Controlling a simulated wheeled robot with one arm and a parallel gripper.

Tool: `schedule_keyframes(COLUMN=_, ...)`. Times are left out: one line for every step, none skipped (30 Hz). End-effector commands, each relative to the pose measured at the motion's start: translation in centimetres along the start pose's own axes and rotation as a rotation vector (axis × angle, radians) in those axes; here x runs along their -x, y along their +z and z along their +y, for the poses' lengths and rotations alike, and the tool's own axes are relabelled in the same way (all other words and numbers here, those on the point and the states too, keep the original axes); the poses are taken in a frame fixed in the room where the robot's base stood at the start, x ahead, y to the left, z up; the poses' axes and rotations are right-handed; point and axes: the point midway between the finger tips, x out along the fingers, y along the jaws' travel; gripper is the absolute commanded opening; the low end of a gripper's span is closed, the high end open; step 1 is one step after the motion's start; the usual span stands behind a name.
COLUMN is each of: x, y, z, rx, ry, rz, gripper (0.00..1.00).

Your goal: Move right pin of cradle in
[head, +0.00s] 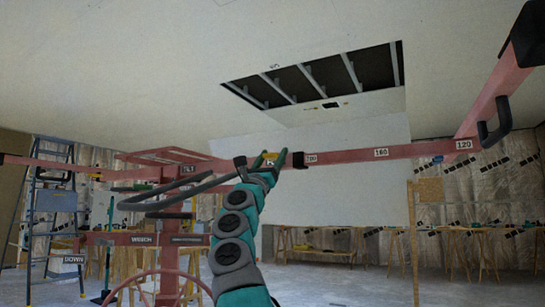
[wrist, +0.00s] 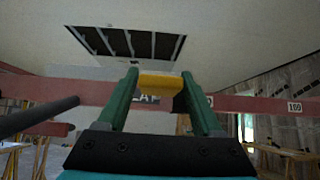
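The cradle is the red frame of the panel lift, with its long bar (head: 345,154) crossing the view; the bar also shows in the wrist view (wrist: 245,103). The right pin (head: 269,155) has a yellow handle, with an R mark by it in the head view. In the wrist view the yellow handle (wrist: 161,81) fills the gap between my two green fingers. My gripper (wrist: 160,76) appears shut on it, one finger at each end. My gripper (head: 265,161) reaches up to the bar from below in the head view. The pin's shaft and hole are hidden.
A black collar (head: 299,160) sits on the bar just right of my gripper. A dark rod (head: 180,192) slants in from the left. A ceiling opening (head: 318,77) lies above. A ladder (head: 52,205) stands left; sawhorse tables (head: 330,229) stand behind.

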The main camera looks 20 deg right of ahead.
Motion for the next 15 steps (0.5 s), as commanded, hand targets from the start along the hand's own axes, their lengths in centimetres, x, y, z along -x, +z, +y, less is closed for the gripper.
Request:
schedule_keyframes(x=0.00, y=0.00, z=0.00, rx=0.000, ry=0.000, rz=0.000, gripper=0.60)
schedule_keyframes(x=0.00, y=0.00, z=0.00, rx=0.000, ry=0.000, rz=0.000, gripper=0.57)
schedule_keyframes(x=0.00, y=0.00, z=0.00, rx=0.000, ry=0.000, rz=0.000, gripper=0.53)
schedule_keyframes(x=0.00, y=-0.01, z=0.00, rx=0.000, ry=0.000, rz=0.000, gripper=0.49)
schedule_keyframes(x=0.00, y=-0.01, z=0.00, rx=0.000, ry=0.000, rz=0.000, gripper=0.46)
schedule_keyframes(x=0.00, y=0.00, z=0.01, rx=0.000, ry=0.000, rz=0.000, gripper=0.41)
schedule_keyframes(x=0.00, y=0.00, z=0.01, rx=0.000, ry=0.000, rz=0.000, gripper=0.38)
schedule_keyframes(x=0.00, y=0.00, z=0.01, rx=0.000, ry=0.000, rz=0.000, gripper=0.34)
schedule_keyframes(x=0.00, y=0.00, z=0.01, rx=0.000, ry=0.000, rz=0.000, gripper=0.30)
schedule_keyframes(x=0.00, y=0.00, z=0.01, rx=0.000, ry=0.000, rz=0.000, gripper=0.27)
schedule_keyframes(x=0.00, y=0.00, z=0.01, rx=0.000, ry=0.000, rz=0.000, gripper=0.23)
schedule_keyframes(x=0.00, y=-0.01, z=0.01, rx=0.000, ry=0.000, rz=0.000, gripper=0.19)
schedule_keyframes(x=0.00, y=-0.01, z=0.01, rx=0.000, ry=0.000, rz=0.000, gripper=0.15)
schedule_keyframes(x=0.00, y=-0.01, z=0.01, rx=0.000, ry=0.000, rz=0.000, gripper=0.12)
schedule_keyframes(x=0.00, y=-0.01, z=0.01, rx=0.000, ry=0.000, rz=0.000, gripper=0.07)
